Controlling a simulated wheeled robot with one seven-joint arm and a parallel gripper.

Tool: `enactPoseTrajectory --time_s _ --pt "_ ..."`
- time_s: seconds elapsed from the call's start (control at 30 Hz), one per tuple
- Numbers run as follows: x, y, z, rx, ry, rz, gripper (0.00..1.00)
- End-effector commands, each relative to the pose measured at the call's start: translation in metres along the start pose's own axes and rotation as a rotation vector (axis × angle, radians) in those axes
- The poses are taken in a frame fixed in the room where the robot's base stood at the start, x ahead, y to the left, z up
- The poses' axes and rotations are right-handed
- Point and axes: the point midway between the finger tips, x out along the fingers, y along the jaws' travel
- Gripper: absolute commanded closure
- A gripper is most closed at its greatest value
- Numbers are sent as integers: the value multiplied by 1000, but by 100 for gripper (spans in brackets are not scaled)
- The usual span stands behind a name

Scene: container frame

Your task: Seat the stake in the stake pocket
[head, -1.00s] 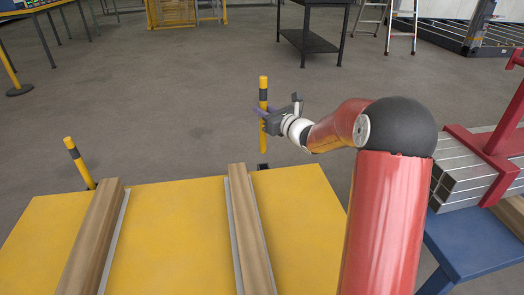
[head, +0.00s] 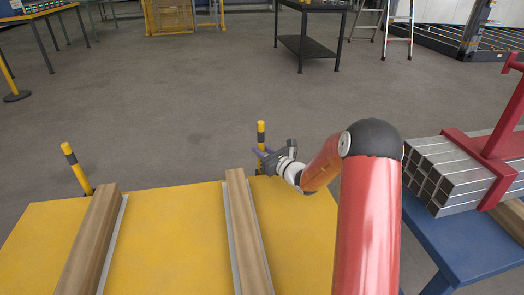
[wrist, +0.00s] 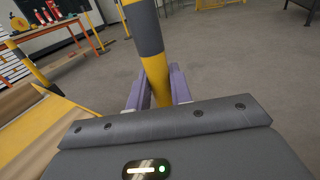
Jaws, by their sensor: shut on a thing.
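The yellow stake (head: 261,132) with a dark band stands roughly upright at the far edge of the yellow deck (head: 175,220). My gripper (head: 263,157) is shut on it, at the lower part that shows. In the wrist view the stake (wrist: 148,40) rises between the purple fingers (wrist: 155,88), leaning slightly. The stake's lower end is hidden by my gripper and the deck edge. The stake pocket is at that edge, largely hidden behind my gripper, so I cannot tell how deep the stake sits in it.
A second yellow stake (head: 74,165) stands tilted at the deck's far left edge. Two wooden beams (head: 92,240) (head: 247,235) lie along the deck. A blue stand (head: 460,255) with metal tubes (head: 450,175) and a red clamp is at the right.

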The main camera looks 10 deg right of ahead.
Motion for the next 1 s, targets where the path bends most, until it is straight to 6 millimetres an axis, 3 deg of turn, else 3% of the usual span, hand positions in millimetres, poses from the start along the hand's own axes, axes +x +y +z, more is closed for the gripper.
enactPoseTrajectory --time_s 0.03,0.07,0.23,0.5,0.63,1.0 --pt "0 0 2 -1 -4 1 100" --pt "0 0 1 0 -1 0 78" --pt "0 0 1 0 -1 1 57" --pt "-1 0 1 0 -1 0 57" --pt "-12 -1 1 -1 -1 0 57" --pt "-87 -1 0 -1 1 -2 57"
